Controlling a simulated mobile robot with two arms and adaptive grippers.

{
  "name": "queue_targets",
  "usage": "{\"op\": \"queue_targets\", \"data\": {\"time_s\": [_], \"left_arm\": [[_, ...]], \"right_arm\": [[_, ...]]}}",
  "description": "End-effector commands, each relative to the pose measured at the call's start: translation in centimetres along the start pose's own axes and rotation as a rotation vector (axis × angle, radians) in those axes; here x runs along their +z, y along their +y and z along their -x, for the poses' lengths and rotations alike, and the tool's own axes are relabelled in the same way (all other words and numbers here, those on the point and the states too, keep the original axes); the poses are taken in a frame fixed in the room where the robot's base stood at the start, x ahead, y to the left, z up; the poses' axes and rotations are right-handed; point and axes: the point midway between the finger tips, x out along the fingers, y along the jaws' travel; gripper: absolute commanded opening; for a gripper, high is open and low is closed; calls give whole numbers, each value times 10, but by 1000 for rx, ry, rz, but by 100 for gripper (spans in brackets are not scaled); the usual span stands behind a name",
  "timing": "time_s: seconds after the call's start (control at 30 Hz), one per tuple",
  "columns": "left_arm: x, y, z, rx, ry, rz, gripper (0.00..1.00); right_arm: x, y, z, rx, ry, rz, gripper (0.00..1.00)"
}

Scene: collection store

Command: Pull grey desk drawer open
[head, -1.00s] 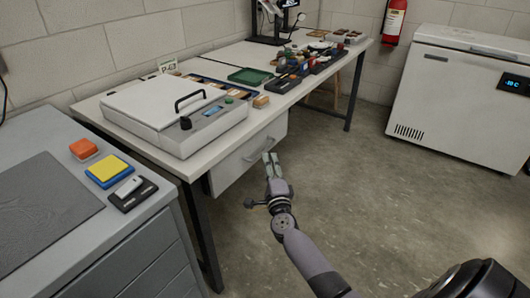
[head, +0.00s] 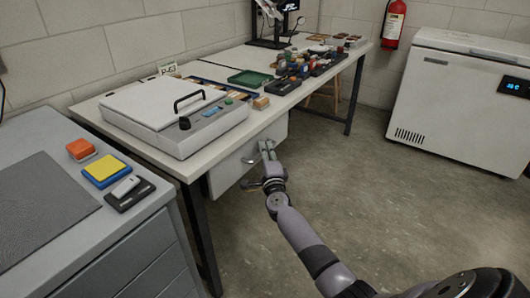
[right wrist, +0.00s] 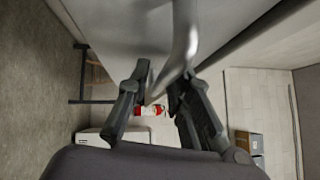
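The light grey desk drawer (head: 228,174) hangs under the long white table, and its front looks closed. Its metal bar handle (head: 248,159) is on the front, partly hidden by my right gripper. My right gripper (head: 266,146) is at the drawer front, at the right end of the handle. In the right wrist view the handle (right wrist: 185,38) comes down as a curved bar between the two dark fingers (right wrist: 155,90). The fingers are apart, and I see no firm grip on the bar. My left gripper is not in view.
The white table (head: 215,142) carries a white lidded device (head: 165,112), a green tray (head: 250,77) and several small items. A grey cabinet (head: 140,255) stands at the left. A dark table leg (head: 205,240) is left of the drawer. The floor in front is clear up to the white freezer (head: 455,95).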

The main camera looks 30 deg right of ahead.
Motion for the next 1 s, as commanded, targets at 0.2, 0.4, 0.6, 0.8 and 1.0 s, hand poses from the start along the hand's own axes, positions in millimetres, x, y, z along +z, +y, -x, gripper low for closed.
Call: {"op": "queue_targets", "data": {"time_s": [0.2,0.4,0.6,0.8,1.0], "left_arm": [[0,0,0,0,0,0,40],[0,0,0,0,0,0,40],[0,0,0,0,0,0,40],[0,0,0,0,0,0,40],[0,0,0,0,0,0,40]], "right_arm": [[0,0,0,0,0,0,3],[0,0,0,0,0,0,0],[0,1,0,1,0,-1,0],[0,1,0,1,0,-1,0],[-1,1,2,2,0,-2,0]]}}
